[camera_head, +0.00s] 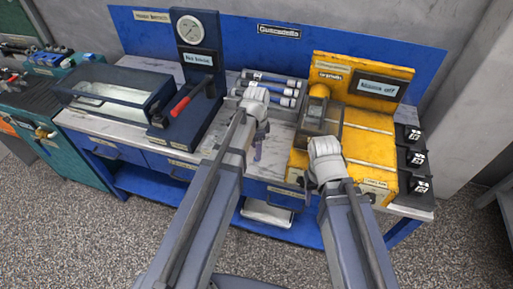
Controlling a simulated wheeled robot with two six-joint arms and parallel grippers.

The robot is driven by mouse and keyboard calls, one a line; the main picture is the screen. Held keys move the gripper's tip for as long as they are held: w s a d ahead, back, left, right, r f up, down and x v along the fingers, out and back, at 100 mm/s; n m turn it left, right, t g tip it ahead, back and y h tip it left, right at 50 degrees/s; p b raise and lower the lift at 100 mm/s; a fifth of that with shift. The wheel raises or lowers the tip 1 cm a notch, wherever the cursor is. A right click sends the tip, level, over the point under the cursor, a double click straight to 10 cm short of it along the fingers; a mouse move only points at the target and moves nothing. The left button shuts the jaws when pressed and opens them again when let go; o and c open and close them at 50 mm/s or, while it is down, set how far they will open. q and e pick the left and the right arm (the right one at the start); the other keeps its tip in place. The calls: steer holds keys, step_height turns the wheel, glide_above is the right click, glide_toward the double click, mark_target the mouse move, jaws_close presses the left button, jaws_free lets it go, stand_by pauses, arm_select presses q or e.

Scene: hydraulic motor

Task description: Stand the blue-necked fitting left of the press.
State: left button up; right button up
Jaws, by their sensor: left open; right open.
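Several slim fittings with pale bodies and blue parts lie side by side in a grey rack (246,76) at the back middle of the bench. The middle fitting (276,90) shows clearly, but which one is blue-necked is too small to tell. A dark blue upright stand (200,75) with a round gauge and red lever, seemingly the press, stands left of the rack. My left gripper (259,147) is open and points down in front of the rack. My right gripper (307,182) is open, mostly hidden by its wrist, at the yellow machine's front left.
A clear-topped dark box (110,95) stands left of the gauge stand. The yellow machine (370,125) fills the right side, with several black boxes (408,158) beyond it. Free bench top (105,124) shows along the front left.

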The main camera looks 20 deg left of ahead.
arm_select(q)
step_height(320, 180, up, 7)
steer(key=p, duration=0.6)
steer(key=s+d+n+y, duration=0.1)
steer(key=s+d+n, duration=0.7)
steer(key=s, duration=0.6)
steer(key=shift+s+d+n, duration=0.25)
steer(key=shift+d+n, duration=0.05)
steer(key=shift+d, duration=0.95)
